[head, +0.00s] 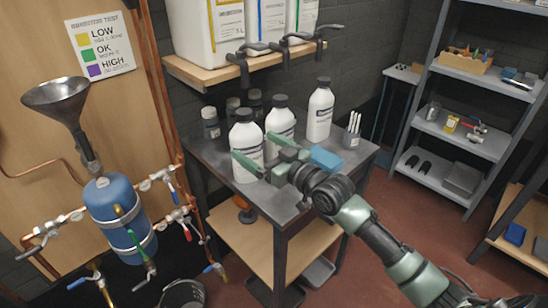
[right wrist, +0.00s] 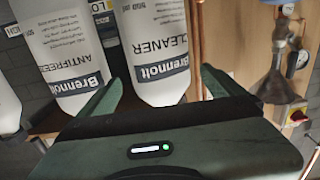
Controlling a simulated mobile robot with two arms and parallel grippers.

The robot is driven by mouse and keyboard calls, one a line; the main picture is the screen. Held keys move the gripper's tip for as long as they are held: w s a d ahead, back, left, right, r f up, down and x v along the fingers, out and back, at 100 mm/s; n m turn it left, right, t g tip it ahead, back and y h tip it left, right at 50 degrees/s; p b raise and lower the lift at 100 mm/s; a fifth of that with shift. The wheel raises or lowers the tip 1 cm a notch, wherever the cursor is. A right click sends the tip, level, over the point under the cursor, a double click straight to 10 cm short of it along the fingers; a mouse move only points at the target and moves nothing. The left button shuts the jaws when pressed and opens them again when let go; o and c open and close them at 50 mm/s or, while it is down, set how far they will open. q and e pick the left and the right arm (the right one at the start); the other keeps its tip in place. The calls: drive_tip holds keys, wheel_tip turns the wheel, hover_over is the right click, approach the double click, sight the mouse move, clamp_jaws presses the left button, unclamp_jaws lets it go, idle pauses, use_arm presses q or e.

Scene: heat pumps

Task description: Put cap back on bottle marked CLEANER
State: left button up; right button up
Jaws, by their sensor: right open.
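The CLEANER bottle (right wrist: 160,50) is white with a blue Brennolt label. In the right wrist view it appears upside down, between the two fingers of my right gripper (right wrist: 158,92). No loose cap is visible. My left gripper is out of view.
The ANTIFREEZE bottle (right wrist: 67,55) stands close beside it; the head view shows two more white bottles (head: 280,125) (head: 319,115) with dark tops. A shelf (head: 190,75) overhangs the bench's back.

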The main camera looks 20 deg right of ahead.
drive_tip(key=v, duration=0.7)
drive_tip(key=shift+b, duration=0.3)
drive_tip(key=shift+s, duration=0.2)
